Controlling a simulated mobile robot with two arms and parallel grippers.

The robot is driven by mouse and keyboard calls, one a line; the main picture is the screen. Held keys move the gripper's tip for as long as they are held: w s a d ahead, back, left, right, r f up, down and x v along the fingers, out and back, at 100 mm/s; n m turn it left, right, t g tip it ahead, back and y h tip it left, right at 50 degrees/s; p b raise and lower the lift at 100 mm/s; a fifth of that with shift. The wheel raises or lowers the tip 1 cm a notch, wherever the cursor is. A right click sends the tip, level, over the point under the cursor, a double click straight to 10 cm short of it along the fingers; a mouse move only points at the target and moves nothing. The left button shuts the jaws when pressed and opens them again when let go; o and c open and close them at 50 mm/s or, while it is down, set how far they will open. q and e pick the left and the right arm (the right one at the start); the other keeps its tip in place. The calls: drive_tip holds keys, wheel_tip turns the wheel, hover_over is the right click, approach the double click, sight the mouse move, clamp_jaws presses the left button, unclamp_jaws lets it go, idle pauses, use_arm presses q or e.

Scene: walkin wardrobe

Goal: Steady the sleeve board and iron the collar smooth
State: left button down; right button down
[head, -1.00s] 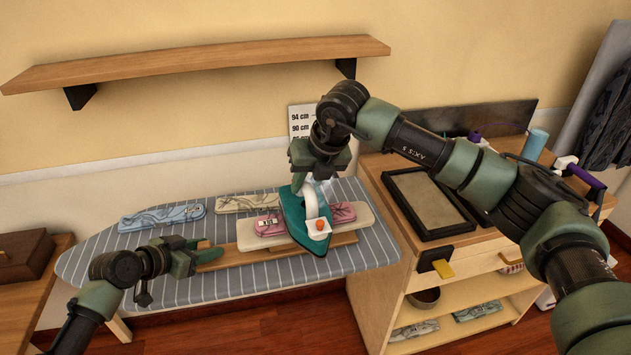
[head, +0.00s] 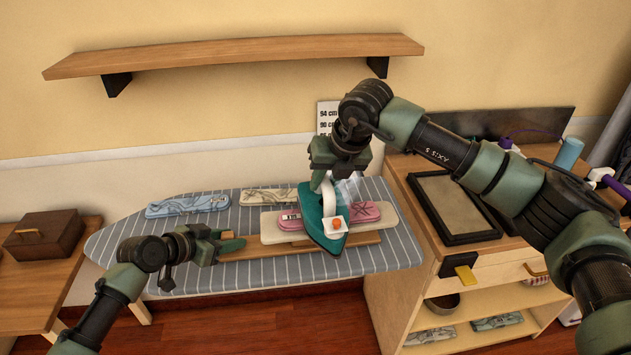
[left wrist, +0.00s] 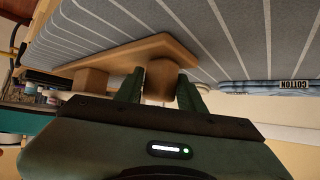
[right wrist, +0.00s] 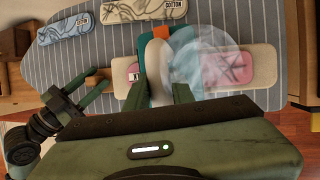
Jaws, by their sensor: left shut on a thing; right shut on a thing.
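The sleeve board (head: 380,231), a cream padded top over a wooden base, lies on the striped ironing board. The pink patterned collar piece (head: 366,212) lies on the padded top, its middle hidden by the iron. It also shows in the right wrist view (right wrist: 225,69). My left gripper (head: 232,243) is shut on the left end of the sleeve board's wooden base; the left wrist view shows its fingers on a wooden knob (left wrist: 162,77). My right gripper (head: 322,184) is shut on the white handle of the teal iron (head: 318,218), which sits across the collar. Pale steam shows beside it.
The striped ironing board (head: 190,285) holds a blue folded piece (head: 187,205) and a cream one (head: 268,196) behind the sleeve board. A cabinet with a framed tray (head: 456,235) stands right, a brown box (head: 43,234) left. A wall shelf (head: 240,56) hangs above.

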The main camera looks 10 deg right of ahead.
use_arm(q)
drive_tip(key=shift+a, duration=0.1)
use_arm(e)
drive_tip(key=shift+d, duration=6.2)
use_arm(q)
drive_tip(key=shift+r, duration=0.1)
use_arm(e)
drive_tip(key=shift+a+f, duration=0.1)
drive_tip(key=shift+a, duration=7.7)
wheel_tip(320, 180, up, 8)
drive_tip(key=shift+r, duration=0.25)
use_arm(q)
drive_tip(key=shift+f, duration=0.2)
use_arm(e)
drive_tip(key=shift+d, duration=0.1)
use_arm(q)
drive_tip(key=c, duration=0.8)
unclamp_jaws()
use_arm(e)
drive_tip(key=shift+w, duration=0.1)
